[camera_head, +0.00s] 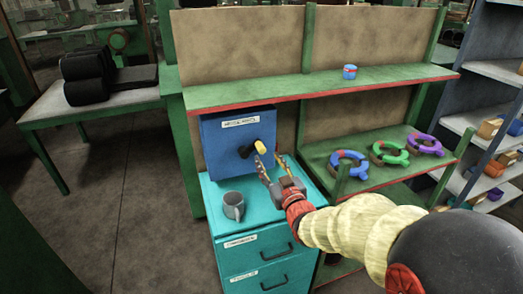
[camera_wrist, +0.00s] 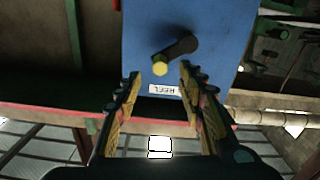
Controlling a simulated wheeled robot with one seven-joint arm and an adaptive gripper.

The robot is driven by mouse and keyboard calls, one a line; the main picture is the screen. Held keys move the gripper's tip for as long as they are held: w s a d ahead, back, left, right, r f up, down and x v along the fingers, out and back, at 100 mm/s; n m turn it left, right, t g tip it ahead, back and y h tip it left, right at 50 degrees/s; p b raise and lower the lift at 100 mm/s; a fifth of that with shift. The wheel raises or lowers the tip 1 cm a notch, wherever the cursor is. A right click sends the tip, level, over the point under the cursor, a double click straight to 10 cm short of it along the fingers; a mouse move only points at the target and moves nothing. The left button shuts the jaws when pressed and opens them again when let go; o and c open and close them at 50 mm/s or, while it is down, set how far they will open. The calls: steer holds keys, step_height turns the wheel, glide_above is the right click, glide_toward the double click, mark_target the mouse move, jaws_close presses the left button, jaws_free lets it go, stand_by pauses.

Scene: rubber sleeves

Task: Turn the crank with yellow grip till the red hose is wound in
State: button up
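The blue reel box (camera_head: 225,155) stands on a teal drawer cabinet and carries a white label. Its crank has a black arm (camera_head: 245,151) and a yellow grip (camera_head: 260,147), which points out from the box front. In the wrist view the yellow grip (camera_wrist: 160,69) shows end-on, with the black arm (camera_wrist: 181,47) running up and right from it. My gripper (camera_head: 268,158) is open and empty in front of the box. In the wrist view its fingertips (camera_wrist: 160,73) lie either side of the grip, apart from it. I cannot make out the red hose.
A grey mug (camera_head: 233,205) stands on the teal cabinet (camera_head: 262,239) below the crank. A green shelf (camera_head: 320,88) with a red edge runs above, holding a blue can (camera_head: 349,72). Blue, green and purple ring-shaped items (camera_head: 390,150) lie on the lower shelf at right.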

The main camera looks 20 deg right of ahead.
mark_target(263, 152)
steer(key=w+b, duration=0.1)
steer(key=w, duration=0.6)
steer(key=shift+w, duration=0.3)
jaws_close()
stand_by(0.7)
